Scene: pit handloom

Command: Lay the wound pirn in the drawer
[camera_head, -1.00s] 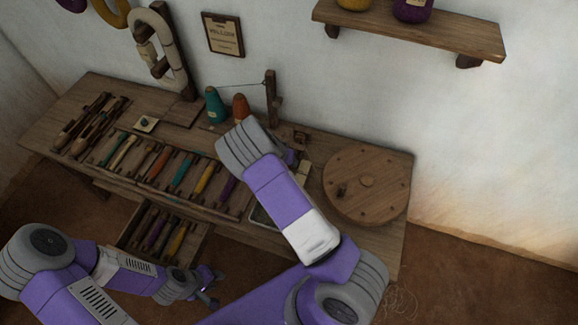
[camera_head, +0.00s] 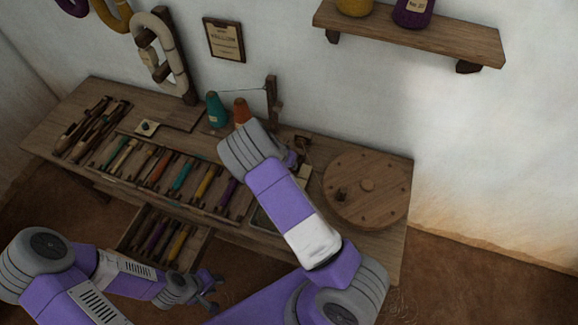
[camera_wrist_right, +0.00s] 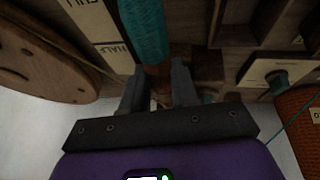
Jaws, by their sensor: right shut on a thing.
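A teal wound pirn (camera_wrist_right: 143,30) with a wooden butt sits between the fingers of my right gripper (camera_wrist_right: 157,88) in the right wrist view. The gripper is shut on the wooden end, and the pirn points away from the wrist. In the head view my right wrist hides most of this hold, above the bench's middle right. The drawer (camera_head: 198,243) is pulled out below the bench front and holds several pirns, with bare floor at its right. My left gripper (camera_head: 210,289) is open and empty, low and right of the drawer.
The bench (camera_head: 370,240) carries a row of compartments with coloured pirns, shuttles at left, two thread cones (camera_head: 215,108) and a round wooden disc (camera_head: 367,188). A card marked HALF (camera_wrist_right: 107,38) lies near the held pirn. A wall shelf (camera_head: 410,35) hangs at upper right.

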